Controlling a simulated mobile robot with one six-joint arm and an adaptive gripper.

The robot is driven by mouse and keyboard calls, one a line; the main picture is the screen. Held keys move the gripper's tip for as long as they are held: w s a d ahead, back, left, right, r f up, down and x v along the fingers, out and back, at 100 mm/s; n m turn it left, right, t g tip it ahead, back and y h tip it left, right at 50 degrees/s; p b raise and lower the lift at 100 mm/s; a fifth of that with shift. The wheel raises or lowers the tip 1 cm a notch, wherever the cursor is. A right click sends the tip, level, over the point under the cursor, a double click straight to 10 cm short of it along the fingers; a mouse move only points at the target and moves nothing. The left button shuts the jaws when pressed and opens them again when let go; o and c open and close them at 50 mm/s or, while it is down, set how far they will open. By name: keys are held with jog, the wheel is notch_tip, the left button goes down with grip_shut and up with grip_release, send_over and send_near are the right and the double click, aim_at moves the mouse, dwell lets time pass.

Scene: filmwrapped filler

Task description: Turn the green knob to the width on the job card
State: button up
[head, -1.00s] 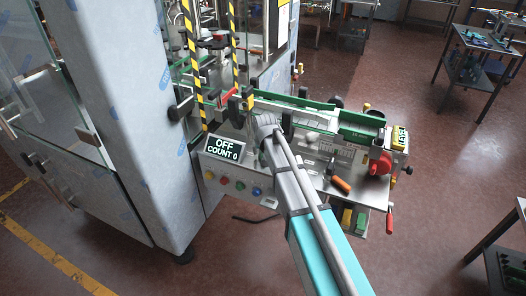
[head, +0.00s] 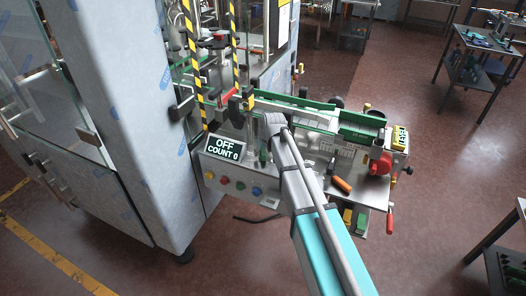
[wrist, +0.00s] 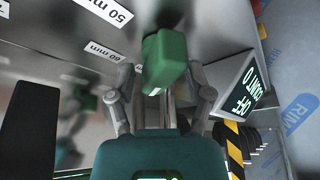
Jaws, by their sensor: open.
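The green knob (wrist: 165,62) stands up large in the middle of the wrist view, a block-like green handle. My gripper (wrist: 165,85) is open, with one finger on each side of the knob's near end. I cannot tell whether either finger touches it. White labels reading 50 mm (wrist: 104,11) and 60 mm (wrist: 103,51) sit on the metal plate beside the knob. In the head view my arm reaches over the machine's table (head: 320,180), and it hides most of the gripper. I cannot make out a job card.
A tilted display (head: 222,148) reads OFF, COUNT 0, above a row of coloured buttons (head: 240,185). A green-edged conveyor guide (head: 310,105) runs behind my arm. A red knob (head: 380,163) and an orange handle (head: 341,184) are to the right. Striped posts (head: 195,70) stand left.

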jog(key=shift+p+v, duration=6.3)
jog(key=shift+v, duration=0.7)
jog(key=s+d+f+m+g+h+b, duration=0.1)
jog(key=s+d+f+m+b, duration=0.1)
jog(key=s+d, duration=0.6)
jog(key=s+d+f+m+g+h+b, duration=0.1)
jog(key=s+d+f+m+g+b, duration=0.1)
jog(key=s+d+f, duration=0.3)
jog(key=s+d+m+b, duration=0.1)
jog(key=s+d, duration=0.3)
jog(key=shift+s+d+b, duration=0.3)
jog(key=shift+d, duration=0.05)
jog(key=shift+s, duration=0.1)
jog(key=shift+m+g, duration=0.5)
jog(key=shift+m, duration=0.1)
jog(key=s+d, duration=0.2)
jog(key=s, duration=0.1)
jog(key=shift+s+d, duration=0.15)
jog(key=shift+s, duration=0.05)
